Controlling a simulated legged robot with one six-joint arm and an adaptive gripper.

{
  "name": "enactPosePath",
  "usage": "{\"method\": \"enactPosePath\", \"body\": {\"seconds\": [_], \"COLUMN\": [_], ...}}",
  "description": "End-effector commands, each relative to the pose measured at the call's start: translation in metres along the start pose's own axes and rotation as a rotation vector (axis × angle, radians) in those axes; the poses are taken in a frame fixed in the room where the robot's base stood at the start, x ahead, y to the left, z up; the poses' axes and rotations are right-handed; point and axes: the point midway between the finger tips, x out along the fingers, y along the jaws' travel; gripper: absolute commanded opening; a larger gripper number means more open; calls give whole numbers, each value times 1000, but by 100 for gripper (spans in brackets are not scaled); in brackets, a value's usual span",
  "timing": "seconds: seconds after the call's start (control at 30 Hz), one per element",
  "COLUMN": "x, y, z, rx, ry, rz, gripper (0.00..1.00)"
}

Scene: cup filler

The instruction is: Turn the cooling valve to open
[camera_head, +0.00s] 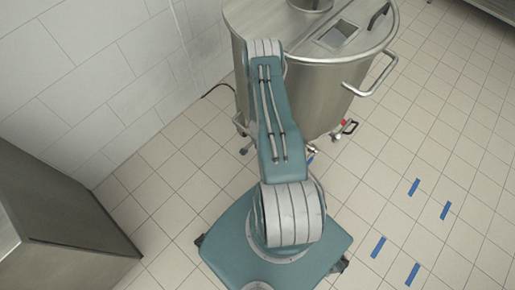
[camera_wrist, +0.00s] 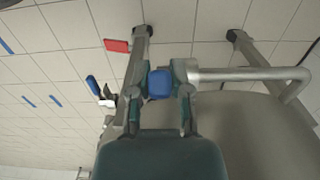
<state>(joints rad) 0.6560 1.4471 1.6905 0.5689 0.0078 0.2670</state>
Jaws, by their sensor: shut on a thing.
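In the wrist view my gripper (camera_wrist: 160,98) has its two teal fingers on either side of a blue valve handle (camera_wrist: 160,84), shut on it. The handle sits in front of a metal pipe (camera_wrist: 235,74) on the tank. I take this blue handle to be the cooling valve; no label shows. In the head view my gripper and this handle are hidden behind my arm.
The large steel tank (camera_head: 325,85) stands beyond my arm. A metal cabinet (camera_head: 60,225) stands at left. Tiled floor at right is open, with blue tape marks.

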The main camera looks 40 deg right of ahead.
Motion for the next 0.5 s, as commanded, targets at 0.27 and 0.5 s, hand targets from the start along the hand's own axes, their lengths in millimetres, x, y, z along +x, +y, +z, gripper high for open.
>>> {"method": "enactPosePath", "body": {"seconds": [0.27, 0.5], "x": [-4, -6], "y": [-1, -2], "z": [-7, -9], "rx": [1, 1], "ry": [-85, -124], "rz": [-1, -1], "gripper": [0, 0]}}
